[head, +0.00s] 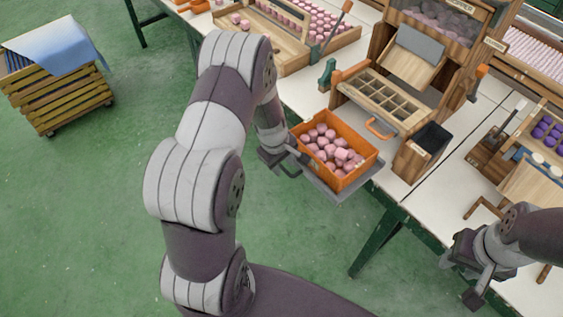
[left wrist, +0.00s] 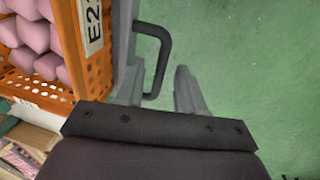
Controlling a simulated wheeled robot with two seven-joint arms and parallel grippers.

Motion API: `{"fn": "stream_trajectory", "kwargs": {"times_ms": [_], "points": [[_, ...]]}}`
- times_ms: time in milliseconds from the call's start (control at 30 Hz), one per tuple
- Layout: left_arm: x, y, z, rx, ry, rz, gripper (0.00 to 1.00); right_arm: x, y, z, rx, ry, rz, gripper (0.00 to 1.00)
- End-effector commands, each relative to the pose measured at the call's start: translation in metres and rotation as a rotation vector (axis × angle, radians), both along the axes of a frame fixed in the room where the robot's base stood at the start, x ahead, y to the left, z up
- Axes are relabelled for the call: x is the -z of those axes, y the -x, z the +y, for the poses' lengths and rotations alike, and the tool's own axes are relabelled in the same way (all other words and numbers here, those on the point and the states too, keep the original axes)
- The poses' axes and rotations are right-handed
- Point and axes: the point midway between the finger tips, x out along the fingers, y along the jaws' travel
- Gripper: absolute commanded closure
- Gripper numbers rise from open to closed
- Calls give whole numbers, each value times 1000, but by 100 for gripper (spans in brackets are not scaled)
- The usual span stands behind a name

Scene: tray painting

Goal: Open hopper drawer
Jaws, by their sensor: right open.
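The hopper (head: 425,55) is a wooden unit on the table at the upper right, with pieces behind its window. Below it, a wooden drawer-like tray (head: 372,92) with several compartments has an orange handle (head: 380,130). My left gripper (head: 284,162) is away from it, beside a grey tray (head: 352,192) bearing an orange crate (head: 360,142) of pink pieces. In the left wrist view, its fingers are apart, with the grey tray's black handle (left wrist: 166,50) showing between and beyond them; contact is unclear. My right gripper (head: 476,280) is open at the lower right, apart from the hopper.
A dark open-topped wooden bin (head: 422,150) stands right of the orange handle. Wooden trays of pink pieces (head: 318,20) lie at the back. A slatted crate with a blue cloth (head: 58,45) stands on the floor at left. The green floor is clear at lower left.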

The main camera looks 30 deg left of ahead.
Motion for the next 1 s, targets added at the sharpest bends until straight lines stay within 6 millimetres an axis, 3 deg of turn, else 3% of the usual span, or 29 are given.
{"fn": "stream_trajectory", "kwargs": {"times_ms": [167, 400, 600, 767, 1000], "points": [[-11, 1, 1, 0, 0, -1, 62, -3, 0, 0, 0, 0, 0, 57], [-74, 11, 5, 0, -1, -5, 62, -13, 0, 0, 0, 0, 0, 57], [-113, 19, 8, 0, -1, -4, 62, -16, 0, 0, 0, 0, 0, 57], [-124, 22, 8, 0, 0, 1, 62, -16, 0, 0, 0, 0, 0, 57], [-125, 22, 8, 0, 0, 1, 62, -16, 0, 0, 0, 0, 0, 57]]}}
